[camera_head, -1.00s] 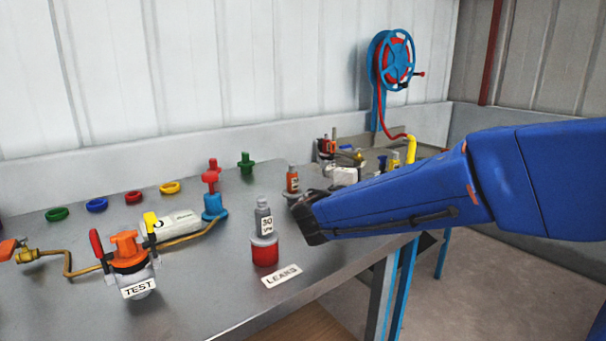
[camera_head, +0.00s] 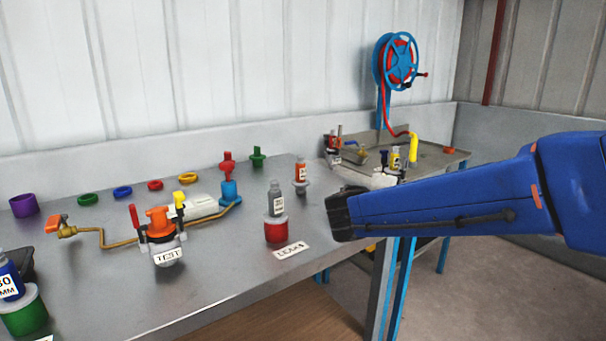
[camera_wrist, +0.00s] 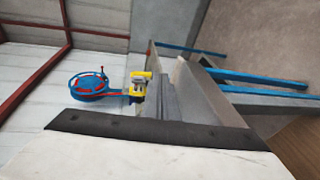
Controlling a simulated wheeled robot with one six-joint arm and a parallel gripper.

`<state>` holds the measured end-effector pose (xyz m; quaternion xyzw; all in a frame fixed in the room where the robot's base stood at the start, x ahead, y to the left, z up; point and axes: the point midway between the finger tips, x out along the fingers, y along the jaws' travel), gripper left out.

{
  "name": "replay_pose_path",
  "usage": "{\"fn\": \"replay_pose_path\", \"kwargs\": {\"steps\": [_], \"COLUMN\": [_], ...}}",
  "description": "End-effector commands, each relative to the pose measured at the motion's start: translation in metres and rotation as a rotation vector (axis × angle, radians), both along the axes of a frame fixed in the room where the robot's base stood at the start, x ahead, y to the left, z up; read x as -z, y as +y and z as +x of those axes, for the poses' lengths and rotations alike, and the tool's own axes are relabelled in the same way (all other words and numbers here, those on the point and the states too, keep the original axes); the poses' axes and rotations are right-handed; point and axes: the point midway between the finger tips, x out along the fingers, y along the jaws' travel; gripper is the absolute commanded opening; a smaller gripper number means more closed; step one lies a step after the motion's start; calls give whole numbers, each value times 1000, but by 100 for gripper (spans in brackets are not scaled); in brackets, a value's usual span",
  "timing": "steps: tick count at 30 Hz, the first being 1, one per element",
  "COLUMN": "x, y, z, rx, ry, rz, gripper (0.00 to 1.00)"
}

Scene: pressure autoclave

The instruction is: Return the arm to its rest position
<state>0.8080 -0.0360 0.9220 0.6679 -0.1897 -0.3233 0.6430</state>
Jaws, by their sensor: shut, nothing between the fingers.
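My blue arm (camera_head: 440,195) reaches in from the right in the head view. Its dark end, my gripper (camera_head: 343,213), is over the right edge of the metal bench (camera_head: 215,275), to the right of the grey bottle (camera_head: 275,201) on the red jar (camera_head: 275,231). My gripper is shut and holds nothing visible. Its fingertips are hard to make out in the head view. In the wrist view a dark edge and a pale surface fill the bottom, and the fingers do not show.
A test vessel (camera_head: 161,238) with an orange cap stands on the bench. A "LEAKS" label (camera_head: 291,250) lies near the red jar. A hose reel (camera_head: 396,61) stands at the back, also in the wrist view (camera_wrist: 90,84). Open floor (camera_head: 500,270) lies right of the bench.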

Motion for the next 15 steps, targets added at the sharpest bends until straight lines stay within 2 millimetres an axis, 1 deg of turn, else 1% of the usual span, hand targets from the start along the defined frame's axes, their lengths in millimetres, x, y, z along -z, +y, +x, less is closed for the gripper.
{"fn": "replay_pose_path", "kwargs": {"steps": [1, 5, 8, 9, 11, 12, 14, 15], "x": [2, 17, 31, 39, 51, 60, 73, 82], "y": [-11, -38, -61, -72, -85, -93, -101, -104], "z": [-8, -33, -61, -76, -99, -115, -139, -155], "rx": [22, 83, 145, 173, 216, 244, 281, 304], "ry": [12, 57, 100, 120, 150, 170, 196, 212], "rz": [25, 101, 187, 231, 307, 359, 441, 496], "gripper": [0, 0, 0, 0, 0, 0, 0, 0]}}
